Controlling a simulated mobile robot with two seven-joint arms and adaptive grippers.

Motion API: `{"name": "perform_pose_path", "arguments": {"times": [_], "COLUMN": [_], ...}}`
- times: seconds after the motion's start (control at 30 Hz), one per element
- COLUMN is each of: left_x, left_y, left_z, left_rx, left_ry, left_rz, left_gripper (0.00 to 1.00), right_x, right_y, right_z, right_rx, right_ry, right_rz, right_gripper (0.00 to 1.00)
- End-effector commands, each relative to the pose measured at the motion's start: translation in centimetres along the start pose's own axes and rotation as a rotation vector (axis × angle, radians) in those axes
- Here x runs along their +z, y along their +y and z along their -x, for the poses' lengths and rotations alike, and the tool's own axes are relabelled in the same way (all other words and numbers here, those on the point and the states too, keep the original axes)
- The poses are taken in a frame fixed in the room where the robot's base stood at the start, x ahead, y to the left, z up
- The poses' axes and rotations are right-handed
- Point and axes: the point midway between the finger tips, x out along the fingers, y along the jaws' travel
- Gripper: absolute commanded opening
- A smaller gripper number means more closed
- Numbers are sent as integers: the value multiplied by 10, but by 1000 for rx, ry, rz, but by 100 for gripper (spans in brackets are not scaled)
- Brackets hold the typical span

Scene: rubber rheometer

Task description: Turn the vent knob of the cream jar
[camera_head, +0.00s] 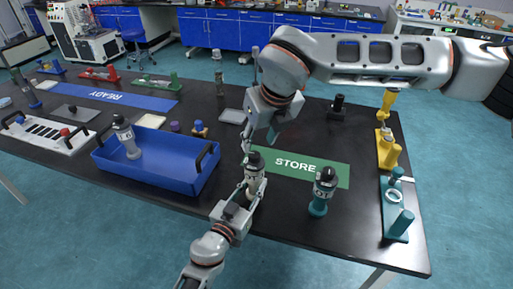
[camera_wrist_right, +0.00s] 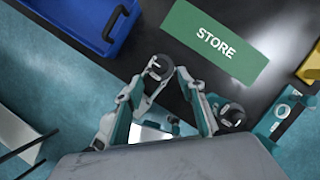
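The cream jar (camera_head: 254,182) has a pale body and a black top and stands upright by the near left corner of the green STORE mat. Its black top also shows in the right wrist view (camera_wrist_right: 159,66). My left gripper (camera_head: 252,190) comes from below and is shut around the jar's body. My right gripper (camera_head: 258,147) is above the jar, its fingers apart, close to the black top. In the right wrist view the fingertips lie just before the top; contact cannot be told. The vent knob is too small to tell from the top.
A teal jar (camera_head: 319,195) stands close by on the right, at the edge of the STORE mat (camera_head: 292,166). A blue tray (camera_head: 165,185) with a grey jar (camera_head: 127,140) is to the left. Yellow (camera_head: 389,152) and teal (camera_head: 397,222) stands line the right edge.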

Motion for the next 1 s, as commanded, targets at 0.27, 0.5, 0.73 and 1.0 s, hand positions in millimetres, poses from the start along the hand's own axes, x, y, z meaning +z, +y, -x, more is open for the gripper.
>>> {"name": "perform_pose_path", "arguments": {"times": [0.27,0.5,0.73,1.0], "left_x": [0,0,0,0], "left_y": [0,0,0,0], "left_z": [0,0,0,0], "left_rx": [0,1,1,1], "left_ry": [0,0,0,0], "left_rz": [0,0,0,0], "left_gripper": [0,0,0,44], "right_x": [0,0,0,0], "right_y": [0,0,0,0], "right_z": [44,54,54,54], "right_rx": [-1,0,0,0], "right_ry": [-1,1,0,0], "right_rz": [0,0,0,0], "right_gripper": [39,39,39,39]}}
